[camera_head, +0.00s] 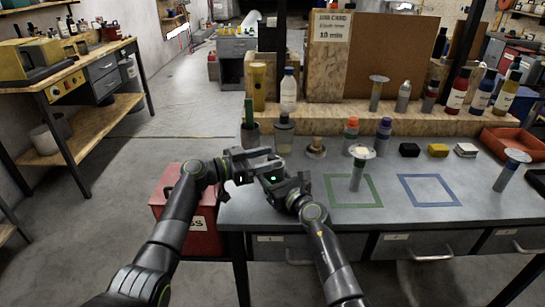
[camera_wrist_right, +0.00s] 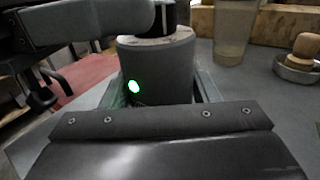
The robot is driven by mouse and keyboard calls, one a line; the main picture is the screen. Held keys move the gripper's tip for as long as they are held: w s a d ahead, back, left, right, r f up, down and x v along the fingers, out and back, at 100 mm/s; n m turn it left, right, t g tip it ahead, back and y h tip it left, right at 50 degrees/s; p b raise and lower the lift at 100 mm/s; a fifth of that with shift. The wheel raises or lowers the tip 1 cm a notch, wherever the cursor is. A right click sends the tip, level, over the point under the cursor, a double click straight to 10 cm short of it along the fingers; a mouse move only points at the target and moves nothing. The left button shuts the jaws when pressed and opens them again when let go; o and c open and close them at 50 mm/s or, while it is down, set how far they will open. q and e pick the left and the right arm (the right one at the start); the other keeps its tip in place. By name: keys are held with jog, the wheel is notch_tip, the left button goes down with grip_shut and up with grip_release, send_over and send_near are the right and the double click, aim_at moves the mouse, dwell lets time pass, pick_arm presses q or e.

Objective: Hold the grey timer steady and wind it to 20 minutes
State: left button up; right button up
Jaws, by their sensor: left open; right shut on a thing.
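The grey timer (camera_wrist_right: 158,62) is a short grey cylinder with a lit green spot on its side and a dark knob (camera_wrist_right: 150,16) on top. My right gripper (camera_head: 273,181) is shut on the timer's body. In the head view the timer is mostly hidden by the grippers, with the green spot (camera_head: 273,178) showing. My left gripper (camera_head: 262,160) is open at the height of the knob, at the timer's top. In the right wrist view its dark finger (camera_wrist_right: 85,28) reaches in from the left beside the knob. Whether it touches the knob, and the dial setting, I cannot tell.
A job card (camera_head: 331,26) on the back board has a last line that looks like 10 min. A red box (camera_head: 187,210) stands left of the grey bench (camera_head: 300,215). Bottles, a wooden-knobbed stamp (camera_head: 316,148) and small blocks stand behind. Green and blue outlined squares lie right.

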pick_arm(q)
jog(key=v, duration=1)
pick_arm(e)
jog(key=o, duration=1.1)
jog(key=shift+o, duration=0.2)
pick_arm(q)
jog(key=shift+f, duration=0.1)
